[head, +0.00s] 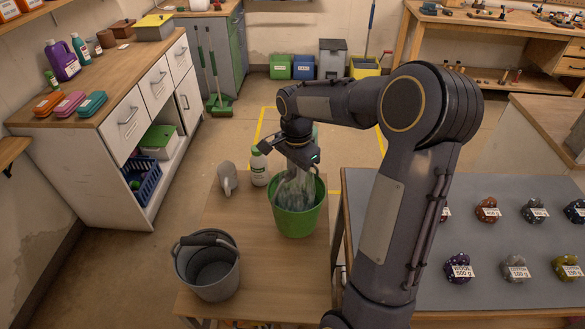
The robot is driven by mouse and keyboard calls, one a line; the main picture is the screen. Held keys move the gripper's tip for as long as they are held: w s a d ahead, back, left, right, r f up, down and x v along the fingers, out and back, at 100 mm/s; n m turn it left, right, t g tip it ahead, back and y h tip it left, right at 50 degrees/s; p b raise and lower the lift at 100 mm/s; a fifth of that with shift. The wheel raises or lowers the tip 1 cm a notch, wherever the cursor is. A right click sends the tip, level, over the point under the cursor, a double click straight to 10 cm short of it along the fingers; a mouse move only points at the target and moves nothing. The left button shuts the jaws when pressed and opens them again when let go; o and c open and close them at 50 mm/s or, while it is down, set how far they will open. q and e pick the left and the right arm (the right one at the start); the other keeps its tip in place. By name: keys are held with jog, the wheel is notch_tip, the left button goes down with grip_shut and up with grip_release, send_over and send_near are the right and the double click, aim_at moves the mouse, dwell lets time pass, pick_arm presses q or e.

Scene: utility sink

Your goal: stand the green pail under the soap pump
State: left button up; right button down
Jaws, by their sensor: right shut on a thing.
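The green pail (298,224) is upright at the right edge of the wooden bench, in the middle of the head view. Greyish, streaky material shows inside its mouth; I cannot tell what it is. My right gripper (297,168) points down over the pail's mouth and is shut on the pail, apparently at its handle, though the wrist hides the hold. I cannot tell whether the pail's base touches the bench. A white bottle with a green cap (259,168) stands just behind and left of the pail. I cannot make out a soap pump for certain. My left gripper is out of view.
A grey jug-like thing (228,179) stands near the back. The wooden bench (265,270) is clear in front of the green pail.

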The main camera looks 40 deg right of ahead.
jog(key=shift+w+d+f, duration=0.2)
jog(key=shift+d+f, duration=0.05)
jog(key=shift+f, duration=0.05)
jog(key=shift+w+d+f, duration=0.1)
jog(key=shift+f, duration=1.75)
jog(key=c, duration=1.3)
grip_release()
